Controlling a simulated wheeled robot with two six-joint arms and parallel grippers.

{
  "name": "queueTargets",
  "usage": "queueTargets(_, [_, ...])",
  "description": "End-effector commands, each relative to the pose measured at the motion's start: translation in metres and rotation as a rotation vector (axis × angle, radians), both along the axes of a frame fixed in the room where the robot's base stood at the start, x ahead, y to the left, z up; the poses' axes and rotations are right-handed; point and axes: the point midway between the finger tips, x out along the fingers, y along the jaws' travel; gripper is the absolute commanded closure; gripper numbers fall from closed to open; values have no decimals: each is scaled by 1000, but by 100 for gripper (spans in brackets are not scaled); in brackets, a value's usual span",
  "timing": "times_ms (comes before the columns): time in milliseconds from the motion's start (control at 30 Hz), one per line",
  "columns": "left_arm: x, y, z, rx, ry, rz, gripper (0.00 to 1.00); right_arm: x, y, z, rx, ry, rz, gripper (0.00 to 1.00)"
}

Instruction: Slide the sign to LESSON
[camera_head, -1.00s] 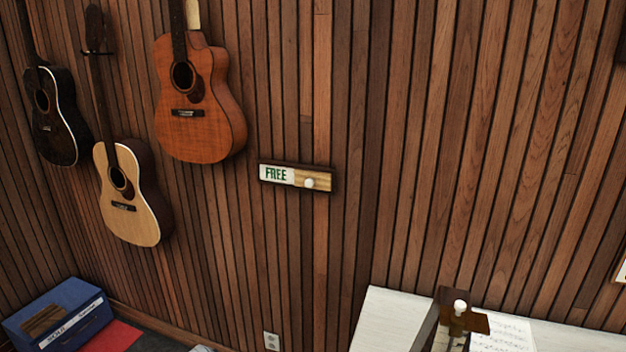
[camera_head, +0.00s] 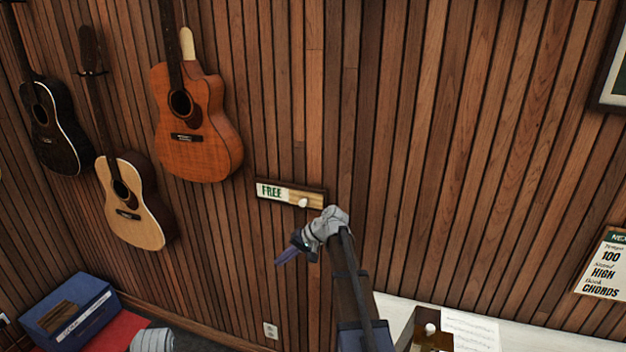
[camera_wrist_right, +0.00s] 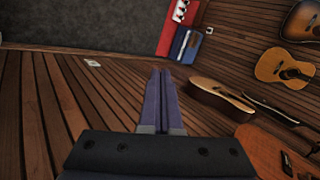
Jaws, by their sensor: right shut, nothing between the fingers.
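The sign (camera_head: 272,191) is a small dark-framed slider on the wood-slat wall in the head view. It reads FREE in green on a white plate at the left, with a round white knob (camera_head: 303,202) on the wooden strip at its right. My right gripper (camera_head: 284,258) is below the sign, its fingers pointing down and left, apart from the knob. Its two dark blue fingers (camera_wrist_right: 159,98) are together and empty in the right wrist view. The sign does not show in that view. My left gripper is not in view.
Several guitars hang left of the sign, the nearest an orange-brown one (camera_head: 196,128). A white surface with an open wooden box (camera_head: 432,325) and sheet music (camera_head: 470,328) stands lower right. A blue box (camera_head: 72,310) sits on the floor at lower left. The wall right of the sign is mostly bare.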

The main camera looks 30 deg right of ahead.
Motion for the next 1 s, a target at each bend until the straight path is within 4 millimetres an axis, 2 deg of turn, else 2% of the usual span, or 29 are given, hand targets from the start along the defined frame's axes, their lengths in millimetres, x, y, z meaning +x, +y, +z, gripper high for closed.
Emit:
queueTargets(33, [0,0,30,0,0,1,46,15,-48,39,49,-34,-81,100])
queueTargets(100, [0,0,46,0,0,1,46,22,-98,68,112,-80,-168,100])
queueTargets(200, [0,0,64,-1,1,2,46,25,-158,102,182,-139,-272,100])
queueTargets(300, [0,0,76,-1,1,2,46,23,-203,126,231,-186,-346,100])
queueTargets(400, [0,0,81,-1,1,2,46,19,-230,139,260,-215,-389,100])
queueTargets(567, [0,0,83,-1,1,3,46,16,-244,145,277,-233,-414,100])
queueTargets(867, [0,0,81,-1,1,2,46,17,-243,144,277,-232,-413,100])
queueTargets(1000, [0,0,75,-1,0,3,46,24,-238,137,277,-231,-411,100])
